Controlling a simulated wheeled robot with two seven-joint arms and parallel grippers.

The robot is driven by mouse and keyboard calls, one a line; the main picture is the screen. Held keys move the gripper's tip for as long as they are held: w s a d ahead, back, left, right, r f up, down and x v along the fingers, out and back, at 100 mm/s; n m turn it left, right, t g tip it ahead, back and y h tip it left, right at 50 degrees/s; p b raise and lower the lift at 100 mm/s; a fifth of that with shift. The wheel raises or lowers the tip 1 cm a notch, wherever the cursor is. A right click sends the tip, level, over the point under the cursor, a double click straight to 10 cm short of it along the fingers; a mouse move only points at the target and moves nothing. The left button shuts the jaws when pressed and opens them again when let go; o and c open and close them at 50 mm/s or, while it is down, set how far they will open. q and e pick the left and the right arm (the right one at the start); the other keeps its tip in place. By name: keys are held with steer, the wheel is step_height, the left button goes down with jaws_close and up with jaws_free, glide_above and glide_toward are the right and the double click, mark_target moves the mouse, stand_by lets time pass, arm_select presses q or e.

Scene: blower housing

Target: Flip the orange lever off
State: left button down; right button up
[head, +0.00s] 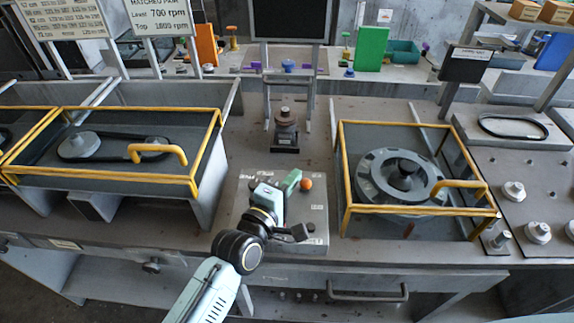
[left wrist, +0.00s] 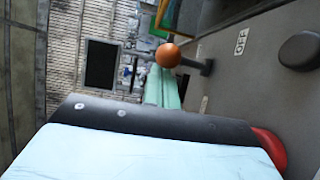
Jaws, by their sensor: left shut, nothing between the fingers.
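The orange lever's round ball (head: 306,184) stands over a grey control panel (head: 318,215) at the middle of the bench. In the left wrist view the orange ball (left wrist: 167,54) sits on a short dark stem that joins the panel. An OFF label (left wrist: 241,41) is on the panel near the stem. My left gripper (head: 293,180) has its green fingers shut and empty, just left of the ball in the head view. The fingers also show in the left wrist view (left wrist: 163,90), close to the ball. I cannot tell whether they touch it. My right gripper is out of view.
A yellow-framed guard (head: 342,165) stands right of the panel over a round housing (head: 370,180). Another yellow-framed guard (head: 110,178) covers a belt on the left. A black knob (left wrist: 300,50) is on the panel. A dark post-like fixture (head: 285,130) stands behind the panel.

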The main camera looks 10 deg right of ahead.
arm_select(q)
steer(key=v, duration=1.3)
steer(key=shift+s+p, duration=0.2)
steer(key=shift+p, duration=0.1)
steer(key=shift+a, duration=0.1)
steer(key=s+a+f+m+g+y, duration=0.5)
steer(key=s+a, duration=0.3)
steer(key=a, duration=0.5)
steer(key=s+a+f+m+g+y, duration=0.35)
steer(key=s+a+m+y, duration=0.3)
steer(key=a, duration=0.55)
step_height(320, 180, down, 26)
steer(key=s+g+b, duration=0.2)
steer(key=s+a+f, duration=0.3)
steer(key=s+f, duration=1.3)
steer(key=shift+s+f+g+y+b, duration=0.2)
steer(key=shift+s+g+y+b, duration=0.15)
steer(key=shift+g+y, duration=0.1)
